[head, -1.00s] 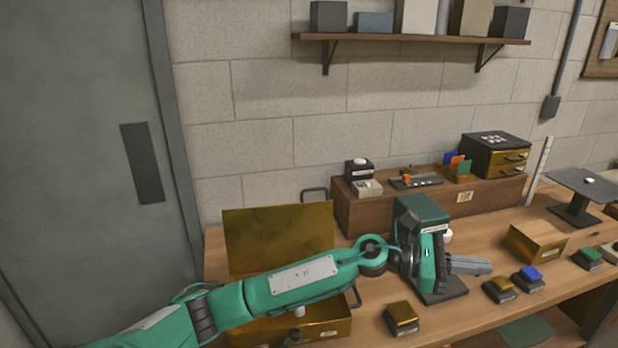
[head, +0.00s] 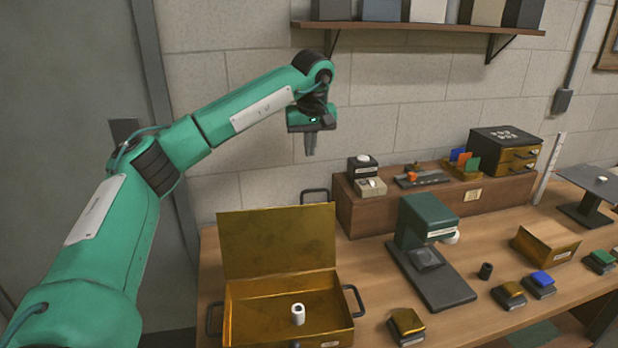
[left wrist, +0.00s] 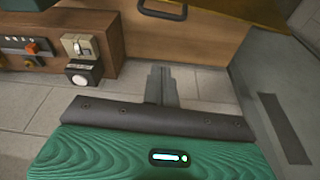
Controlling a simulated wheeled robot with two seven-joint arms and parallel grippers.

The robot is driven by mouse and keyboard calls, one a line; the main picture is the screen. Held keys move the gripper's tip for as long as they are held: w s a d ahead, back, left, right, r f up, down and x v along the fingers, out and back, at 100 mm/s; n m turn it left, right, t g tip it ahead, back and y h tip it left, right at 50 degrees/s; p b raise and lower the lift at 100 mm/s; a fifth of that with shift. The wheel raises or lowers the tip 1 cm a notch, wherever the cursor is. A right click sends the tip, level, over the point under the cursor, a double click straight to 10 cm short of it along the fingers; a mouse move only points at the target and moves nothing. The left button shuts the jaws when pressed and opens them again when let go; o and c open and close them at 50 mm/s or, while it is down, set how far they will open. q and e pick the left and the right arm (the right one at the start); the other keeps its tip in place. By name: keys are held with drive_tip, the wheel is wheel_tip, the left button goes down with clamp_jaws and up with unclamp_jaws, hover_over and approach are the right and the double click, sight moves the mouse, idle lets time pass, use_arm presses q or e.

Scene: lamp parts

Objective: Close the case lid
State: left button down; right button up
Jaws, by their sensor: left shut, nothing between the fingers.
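The brass case (head: 287,290) stands at the front left of the bench with its lid (head: 277,241) standing up at the back, open. My left gripper (head: 310,152) is raised in the air above and behind the lid, pointing down, shut and empty. In the left wrist view its fingers (left wrist: 161,80) are together, and a dark handle (left wrist: 162,10) shows beyond them. My right gripper is not in view.
A green and black device (head: 430,250) stands right of the case. A wooden riser (head: 405,205) with small boxes runs along the wall. A shelf (head: 420,27) hangs above.

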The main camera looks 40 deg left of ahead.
use_arm(q)
wheel_tip(320, 180, down, 9)
drive_tip(key=s+p, duration=0.1)
drive_tip(key=p, duration=0.3)
drive_tip(key=shift+s+d, duration=0.15)
drive_tip(key=shift+d, duration=0.15)
idle(0.4)
